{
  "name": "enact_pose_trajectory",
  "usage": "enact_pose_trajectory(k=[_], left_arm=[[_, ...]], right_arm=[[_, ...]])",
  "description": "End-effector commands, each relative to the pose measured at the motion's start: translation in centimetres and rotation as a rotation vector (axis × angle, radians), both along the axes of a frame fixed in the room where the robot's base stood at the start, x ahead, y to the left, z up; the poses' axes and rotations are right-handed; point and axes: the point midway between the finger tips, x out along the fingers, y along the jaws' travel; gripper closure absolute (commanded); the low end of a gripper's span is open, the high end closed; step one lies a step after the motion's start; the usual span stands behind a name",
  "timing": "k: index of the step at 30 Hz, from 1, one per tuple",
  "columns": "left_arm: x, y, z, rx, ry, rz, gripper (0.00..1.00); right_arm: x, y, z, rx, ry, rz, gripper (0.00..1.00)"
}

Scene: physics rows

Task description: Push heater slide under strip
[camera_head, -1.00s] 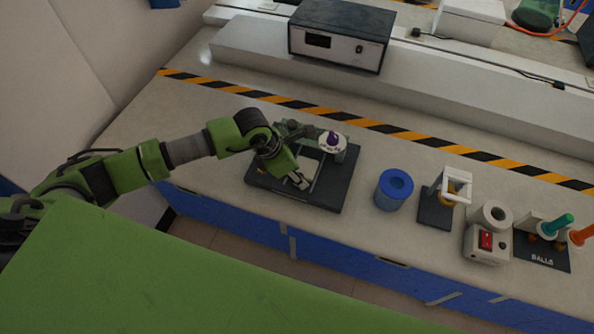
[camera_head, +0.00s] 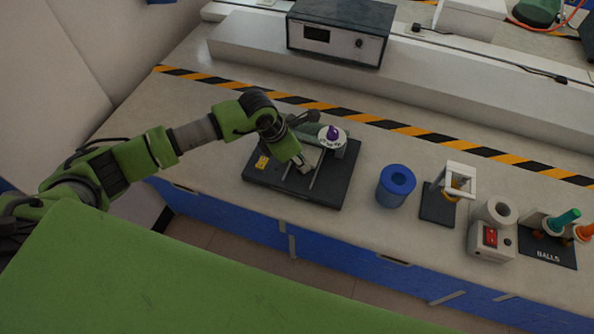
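A dark flat base (camera_head: 325,196) with pale rails (camera_head: 316,179) stands on the bench, left of centre. A small yellow patch (camera_head: 262,162) shows on its left part. A round white dial with a purple knob (camera_head: 333,132) sits at its back right. I cannot clearly make out which parts are the heater slide and the strip; my arm hides some of the base. My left gripper (camera_head: 304,166) reaches down over the middle of the base, near the rails. Its fingertips look close together, but whether they are shut or touching anything is unclear. My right gripper is not in view.
Right of the base stand a blue cylinder (camera_head: 395,186), a small white-framed stand (camera_head: 440,207), a white unit with a red switch (camera_head: 490,240) and a black "BALLS" rack (camera_head: 548,252). A boxy instrument (camera_head: 340,40) stands behind the striped tape (camera_head: 400,128).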

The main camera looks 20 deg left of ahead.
Motion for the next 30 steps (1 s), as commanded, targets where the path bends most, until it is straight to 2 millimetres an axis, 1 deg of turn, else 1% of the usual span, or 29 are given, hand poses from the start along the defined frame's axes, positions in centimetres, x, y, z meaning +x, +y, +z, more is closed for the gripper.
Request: enact_pose_trajectory(k=[1, 11, 12, 13, 14, 25, 28, 30], left_arm=[[0.4, 0.0, -0.2, -0.002, -0.003, 0.000, 1.00], [0.5, -0.1, 0.1, -0.002, 0.001, -0.001, 1.00], [0.5, -0.1, 0.1, -0.002, 0.001, -0.001, 0.76], [0.5, -0.1, 0.1, -0.002, 0.000, -0.002, 0.68], [0.5, -0.1, 0.1, -0.002, 0.000, -0.002, 0.65], [0.5, 0.0, 0.3, 0.000, 0.000, -0.001, 0.65], [0.3, 0.4, 1.2, 0.000, -0.002, -0.001, 0.65], [0.0, 0.7, 2.2, 0.001, -0.004, -0.002, 0.65]], right_arm=[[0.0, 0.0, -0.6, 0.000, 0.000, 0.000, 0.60], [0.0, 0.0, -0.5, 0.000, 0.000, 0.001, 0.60], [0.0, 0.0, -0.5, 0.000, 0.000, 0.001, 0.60], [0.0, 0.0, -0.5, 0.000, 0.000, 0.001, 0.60], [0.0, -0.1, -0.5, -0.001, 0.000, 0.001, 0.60], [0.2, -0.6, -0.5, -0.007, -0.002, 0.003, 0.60], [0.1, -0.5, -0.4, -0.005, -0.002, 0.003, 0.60], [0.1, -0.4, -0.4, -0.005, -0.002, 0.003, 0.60]])
